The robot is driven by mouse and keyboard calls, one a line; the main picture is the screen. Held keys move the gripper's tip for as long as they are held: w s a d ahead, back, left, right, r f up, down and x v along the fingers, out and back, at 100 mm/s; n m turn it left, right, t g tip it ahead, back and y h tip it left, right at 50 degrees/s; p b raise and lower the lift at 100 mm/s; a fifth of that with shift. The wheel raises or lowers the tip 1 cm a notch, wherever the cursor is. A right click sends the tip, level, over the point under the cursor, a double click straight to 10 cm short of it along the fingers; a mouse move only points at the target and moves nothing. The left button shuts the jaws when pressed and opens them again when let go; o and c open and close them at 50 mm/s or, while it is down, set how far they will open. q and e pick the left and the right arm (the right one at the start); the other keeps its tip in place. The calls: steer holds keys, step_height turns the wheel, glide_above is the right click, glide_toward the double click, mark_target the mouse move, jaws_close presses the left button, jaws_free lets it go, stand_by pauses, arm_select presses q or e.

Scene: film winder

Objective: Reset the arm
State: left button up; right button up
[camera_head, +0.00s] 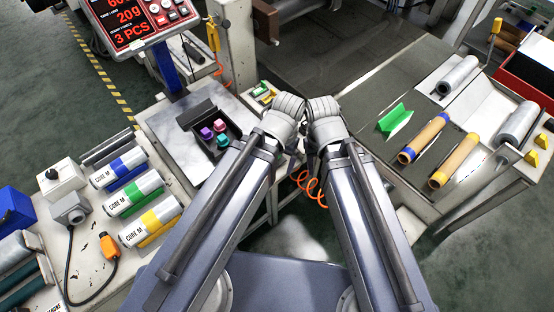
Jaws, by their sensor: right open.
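My two arms stretch forward from the bottom of the head view, side by side, and their wrist joints nearly meet near the middle. My right gripper (312,160) shows only as a small dark part beneath its wrist, between the forearms. It is open, and I see nothing held in it. My left gripper is hidden behind its own arm and wrist.
At left, a bench holds labelled cores (133,196) and a black tray (231,127) with small coloured pieces, beneath a red display (130,22). At right, a table carries brown rolls (424,138), a green bracket (394,119) and silver rolls (457,76). An orange coiled cable (313,190) hangs between the forearms.

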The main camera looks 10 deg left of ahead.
step_height(320, 180, up, 11)
steer(key=p, duration=1.1)
steer(key=shift+a, duration=0.1)
